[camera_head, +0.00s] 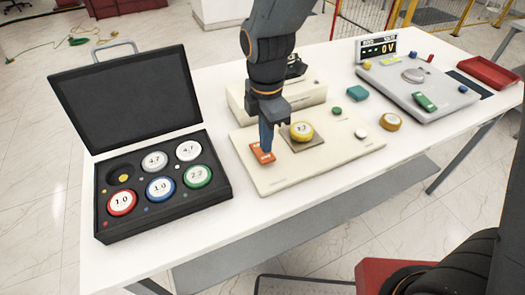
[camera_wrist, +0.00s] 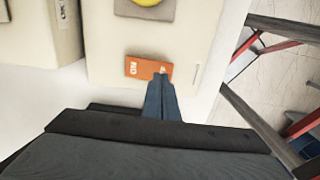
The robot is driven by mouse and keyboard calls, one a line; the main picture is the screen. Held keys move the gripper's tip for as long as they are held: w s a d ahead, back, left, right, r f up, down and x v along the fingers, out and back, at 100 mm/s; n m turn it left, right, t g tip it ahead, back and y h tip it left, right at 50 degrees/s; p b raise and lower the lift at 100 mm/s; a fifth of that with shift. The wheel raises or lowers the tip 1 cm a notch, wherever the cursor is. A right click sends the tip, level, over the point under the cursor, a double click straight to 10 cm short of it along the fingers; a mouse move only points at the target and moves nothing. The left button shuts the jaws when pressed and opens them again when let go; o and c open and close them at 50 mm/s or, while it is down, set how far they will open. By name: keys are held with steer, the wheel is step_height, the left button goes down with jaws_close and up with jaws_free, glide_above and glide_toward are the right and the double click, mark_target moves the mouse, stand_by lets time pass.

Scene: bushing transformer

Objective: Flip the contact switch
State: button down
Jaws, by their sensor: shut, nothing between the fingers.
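The orange contact switch (camera_head: 262,152) sits at the left end of the cream board (camera_head: 310,172) on the table. In the wrist view the switch (camera_wrist: 143,68) shows white lettering. My gripper (camera_head: 266,146) points down at the switch with its blue fingers shut and empty. In the wrist view the fingertips (camera_wrist: 160,80) overlap the switch's right end. I cannot tell whether they touch it. A yellow disc-shaped part (camera_head: 301,131) marked 3.3 sits on a square pad on the same board, right of the switch.
An open black case (camera_head: 160,190) with several coloured discs stands left. Behind the board is a cream block (camera_head: 312,98). A grey plate (camera_head: 410,88), a display reading 0V (camera_head: 376,48) and a red tray (camera_head: 489,73) are right. The table's front strip is clear.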

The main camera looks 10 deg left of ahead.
mark_target(266, 156)
steer(key=shift+f+b, duration=0.7)
steer(key=shift+f, duration=0.65)
stand_by(1.0)
steer(key=shift+r, duration=0.1)
step_height(266, 156, up, 7)
steer(key=p, duration=0.5)
steer(key=shift+p, duration=0.4)
stand_by(0.3)
